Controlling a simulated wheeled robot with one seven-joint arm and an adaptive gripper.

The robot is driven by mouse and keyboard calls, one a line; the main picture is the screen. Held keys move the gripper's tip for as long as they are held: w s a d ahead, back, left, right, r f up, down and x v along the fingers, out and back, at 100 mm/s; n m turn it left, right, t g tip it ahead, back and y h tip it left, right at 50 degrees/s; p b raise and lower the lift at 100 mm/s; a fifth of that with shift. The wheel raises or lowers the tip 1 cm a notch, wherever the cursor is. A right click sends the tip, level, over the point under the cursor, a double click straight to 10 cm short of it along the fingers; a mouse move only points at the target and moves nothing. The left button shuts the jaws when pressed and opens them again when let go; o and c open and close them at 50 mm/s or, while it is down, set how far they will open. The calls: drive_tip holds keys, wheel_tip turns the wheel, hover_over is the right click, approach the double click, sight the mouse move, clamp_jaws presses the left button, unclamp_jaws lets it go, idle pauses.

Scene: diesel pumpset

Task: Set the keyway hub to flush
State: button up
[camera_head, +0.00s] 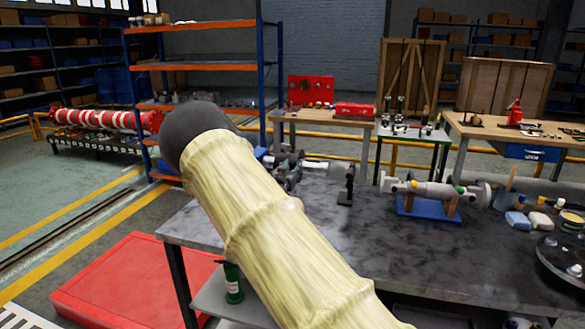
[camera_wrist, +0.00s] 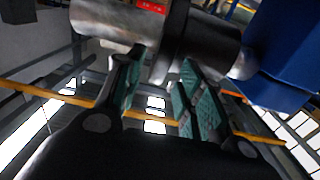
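In the wrist view, my gripper (camera_wrist: 160,95) shows its two fingers with green pads standing apart. Beyond the fingertips is a grey metal cylinder (camera_wrist: 110,22) with a small red label. A dark ring-like part (camera_wrist: 178,35) sits against it, with a second metal cylinder (camera_wrist: 215,40) on its right. I cannot tell which of these is the keyway hub, nor whether the fingers touch anything. A blue block (camera_wrist: 292,55) is at the right. In the head view, my sleeved arm crosses the middle and my gripper cannot be made out.
A dark grey worktable (camera_head: 400,245) holds a metal assembly (camera_head: 290,172), a small black stand (camera_head: 347,187), a flanged pipe (camera_head: 440,192) on a blue cradle (camera_head: 425,209) and a dark disc (camera_head: 562,258). A red platform (camera_head: 125,285) lies on the floor at left.

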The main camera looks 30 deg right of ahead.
drive_tip(key=shift+w+d, duration=0.25)
drive_tip(key=shift+d, duration=0.05)
